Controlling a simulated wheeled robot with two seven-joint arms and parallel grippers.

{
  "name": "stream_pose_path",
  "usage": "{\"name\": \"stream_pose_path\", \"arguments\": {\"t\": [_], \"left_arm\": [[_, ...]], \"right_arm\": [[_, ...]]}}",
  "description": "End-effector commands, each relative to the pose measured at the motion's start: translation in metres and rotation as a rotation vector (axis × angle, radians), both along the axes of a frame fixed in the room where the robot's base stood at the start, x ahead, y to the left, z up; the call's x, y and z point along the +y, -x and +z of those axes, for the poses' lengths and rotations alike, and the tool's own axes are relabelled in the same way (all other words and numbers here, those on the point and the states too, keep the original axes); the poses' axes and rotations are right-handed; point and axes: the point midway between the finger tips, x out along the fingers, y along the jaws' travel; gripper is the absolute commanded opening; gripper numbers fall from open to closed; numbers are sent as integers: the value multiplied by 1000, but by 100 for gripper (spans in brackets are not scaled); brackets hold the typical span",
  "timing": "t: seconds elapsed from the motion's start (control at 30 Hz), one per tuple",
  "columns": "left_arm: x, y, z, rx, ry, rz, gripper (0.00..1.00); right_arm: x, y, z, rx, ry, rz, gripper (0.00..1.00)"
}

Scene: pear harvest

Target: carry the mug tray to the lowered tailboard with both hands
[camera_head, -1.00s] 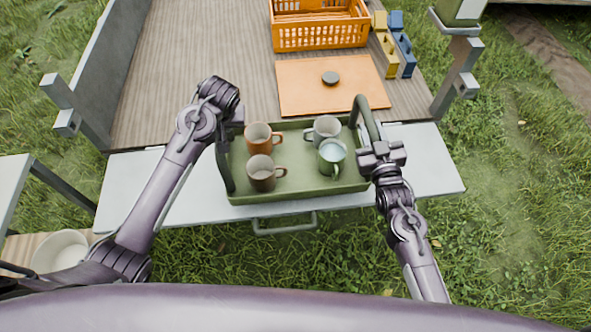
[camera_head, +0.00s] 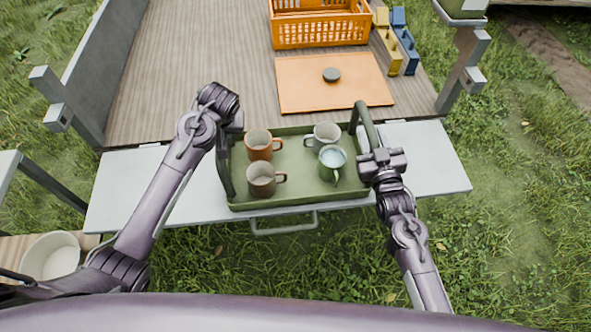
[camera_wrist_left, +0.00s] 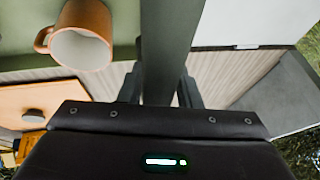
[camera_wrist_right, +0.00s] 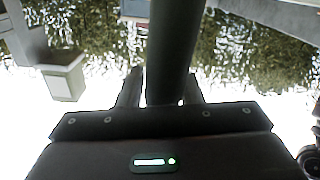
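The green mug tray (camera_head: 300,199) is over the lowered pale tailboard (camera_head: 430,165); I cannot tell whether it touches. Its mugs stand upright: orange (camera_head: 259,146), brown (camera_head: 262,181), grey (camera_head: 325,136) and green (camera_head: 331,166). The orange mug also shows in the left wrist view (camera_wrist_left: 82,38). My left gripper (camera_head: 236,122) is at the left handle (camera_head: 225,170), with the bar between its fingers in the left wrist view (camera_wrist_left: 165,90). My right gripper (camera_head: 370,160) is at the right handle (camera_head: 366,122), and its fingers flank that bar in the right wrist view (camera_wrist_right: 163,90). Both look shut on the handles.
On the wooden bed behind lie an orange board (camera_head: 330,98) with a dark disc (camera_head: 331,75), an orange crate (camera_head: 320,33), and yellow (camera_head: 389,50) and blue (camera_head: 405,48) blocks. The tailboard is bare left and right of the tray. A white bucket (camera_head: 50,257) stands lower left.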

Motion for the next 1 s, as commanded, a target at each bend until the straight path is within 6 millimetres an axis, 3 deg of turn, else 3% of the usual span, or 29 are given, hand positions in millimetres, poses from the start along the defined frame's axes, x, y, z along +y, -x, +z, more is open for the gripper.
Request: {"name": "stream_pose_path", "arguments": {"t": [0.1,0.47,1.0], "left_arm": [[0,0,2,-1,-1,-1,45],[-3,2,7,-1,1,-4,45],[-28,35,97,-3,1,-3,45]], "right_arm": [[0,0,2,-1,-1,0,47],[1,0,3,-2,-3,2,47],[1,0,2,-2,-4,2,47]]}}
